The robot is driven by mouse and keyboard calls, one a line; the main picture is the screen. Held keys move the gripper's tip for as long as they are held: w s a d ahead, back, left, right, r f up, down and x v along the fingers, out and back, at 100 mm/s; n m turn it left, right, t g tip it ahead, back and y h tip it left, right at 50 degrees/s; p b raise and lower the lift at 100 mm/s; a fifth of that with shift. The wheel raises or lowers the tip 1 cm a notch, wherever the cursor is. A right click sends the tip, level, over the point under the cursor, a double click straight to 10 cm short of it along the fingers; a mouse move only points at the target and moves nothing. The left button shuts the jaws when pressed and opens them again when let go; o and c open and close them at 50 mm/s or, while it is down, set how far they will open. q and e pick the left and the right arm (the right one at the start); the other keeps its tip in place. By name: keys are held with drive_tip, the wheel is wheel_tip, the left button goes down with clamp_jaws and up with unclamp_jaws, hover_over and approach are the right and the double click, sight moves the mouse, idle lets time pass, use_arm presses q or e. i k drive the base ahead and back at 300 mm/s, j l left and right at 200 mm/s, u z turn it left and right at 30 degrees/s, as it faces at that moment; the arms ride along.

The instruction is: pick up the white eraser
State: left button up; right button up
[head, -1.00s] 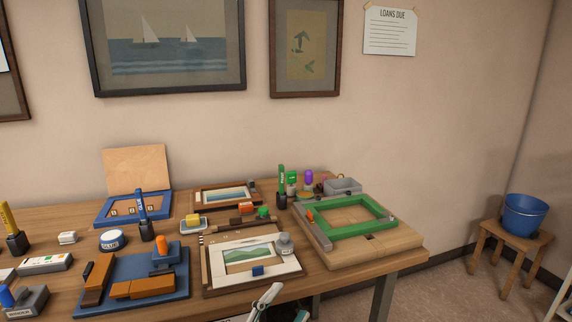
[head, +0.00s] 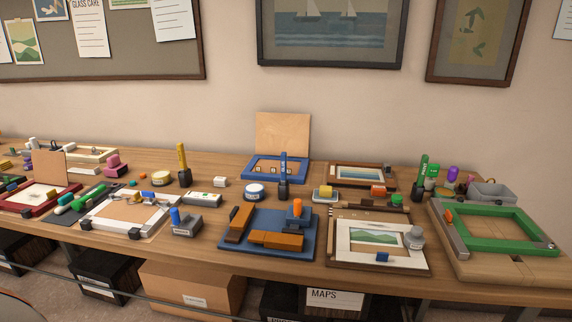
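A small white block (head: 220,182) that looks like the white eraser lies on the wooden table. It sits between the yellow upright marker (head: 182,163) in a dark holder and the round white-lidded tin (head: 254,191) with a blue side. Bare table surrounds it, and nothing covers it from this side. It is too small to make out any print. Neither of my grippers shows in the head view.
A blue frame (head: 276,169) stands behind to the right. Boxes such as the cardboard one (head: 192,291) sit under the table.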

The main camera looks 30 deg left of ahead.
sight(219, 181)
drive_tip(key=u, duration=1.25)
